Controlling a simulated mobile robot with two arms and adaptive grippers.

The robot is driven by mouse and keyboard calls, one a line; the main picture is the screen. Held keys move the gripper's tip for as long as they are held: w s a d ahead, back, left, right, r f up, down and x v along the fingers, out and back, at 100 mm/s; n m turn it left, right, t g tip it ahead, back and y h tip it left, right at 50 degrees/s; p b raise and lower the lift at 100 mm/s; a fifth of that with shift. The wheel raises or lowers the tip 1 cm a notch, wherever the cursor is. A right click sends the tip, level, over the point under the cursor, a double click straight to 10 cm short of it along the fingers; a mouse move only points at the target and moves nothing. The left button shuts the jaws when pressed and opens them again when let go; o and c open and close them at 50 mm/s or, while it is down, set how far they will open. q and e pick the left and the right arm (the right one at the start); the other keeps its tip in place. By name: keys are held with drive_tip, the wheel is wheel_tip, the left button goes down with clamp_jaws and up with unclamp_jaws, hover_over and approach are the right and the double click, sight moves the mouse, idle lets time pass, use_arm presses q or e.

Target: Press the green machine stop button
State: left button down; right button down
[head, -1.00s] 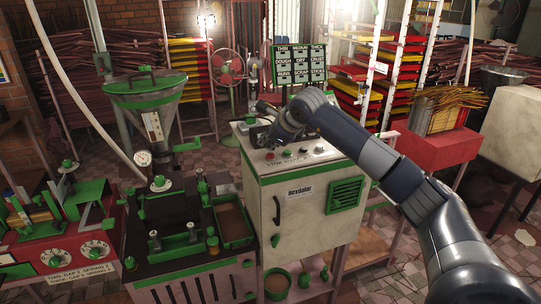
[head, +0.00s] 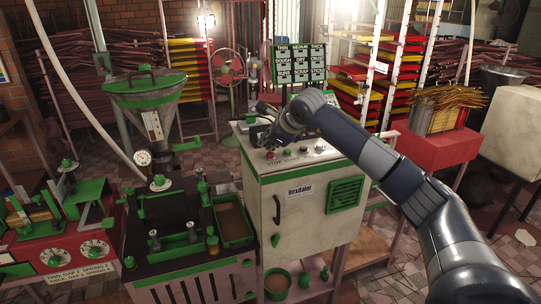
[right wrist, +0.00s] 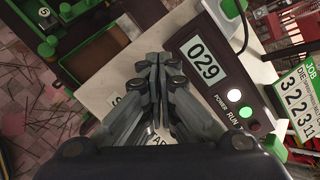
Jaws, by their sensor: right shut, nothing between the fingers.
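The machine is a cream cabinet (head: 311,200) with green trim and a green vent, in the middle of the head view. On its sloped top, a red button (head: 270,155) sits at the left of a row of small controls above lettering that seems to read STOP and START. My right gripper (head: 276,143) is over this top, just above the red button. In the right wrist view my right gripper (right wrist: 158,62) is shut and empty, its fingers hiding part of the lettering and the button. Contact with the button cannot be told. My left gripper is not in view.
A 029 display (right wrist: 204,62) and lit white and green lamps stand beside the fingers in the wrist view. A dark green-trimmed extruder (head: 185,225) is left of the cabinet. A sign board (head: 300,63) stands behind, and a red stand (head: 440,150) is at the right.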

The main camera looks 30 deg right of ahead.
sight(268, 155)
drive_tip(key=shift+f+b, duration=0.45)
drive_tip(key=shift+f, duration=0.3)
idle(0.6)
drive_tip(key=shift+r, duration=0.15)
drive_tip(key=shift+r+p, duration=0.7)
drive_tip(key=shift+r, duration=0.15)
drive_tip(key=shift+r+p, duration=1.8)
drive_tip(key=shift+r, duration=0.75)
drive_tip(key=shift+f, duration=0.1)
